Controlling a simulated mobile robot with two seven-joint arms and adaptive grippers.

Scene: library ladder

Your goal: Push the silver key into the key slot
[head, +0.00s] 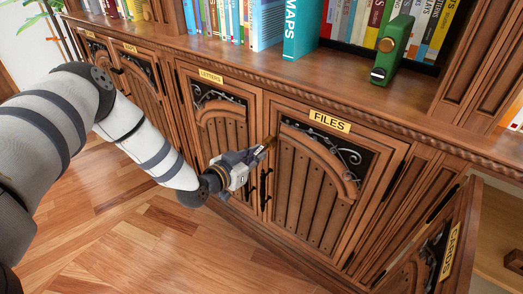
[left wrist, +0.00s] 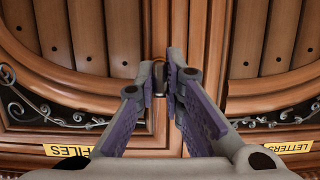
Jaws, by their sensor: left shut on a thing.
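My left gripper (head: 262,152) is at the seam between the LETTERS door (head: 225,130) and the FILES door (head: 310,180), near their upper part. In the left wrist view its fingertips (left wrist: 170,78) are close together on a small metal piece (left wrist: 159,76), which I take to be the silver key. The fingers hide most of it, and I cannot tell how far it reaches into anything. A small brass-coloured spot (head: 269,143) shows by the fingertips in the head view. The key slot is not clearly visible. My right gripper is not in view.
The CARDS door (head: 448,250) stands open at the lower right. Black handles (head: 265,188) stick out just below the gripper. A green device (head: 392,48) with a brass knob stands on the ledge (head: 260,65) in front of books. The wood floor (head: 150,235) is clear.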

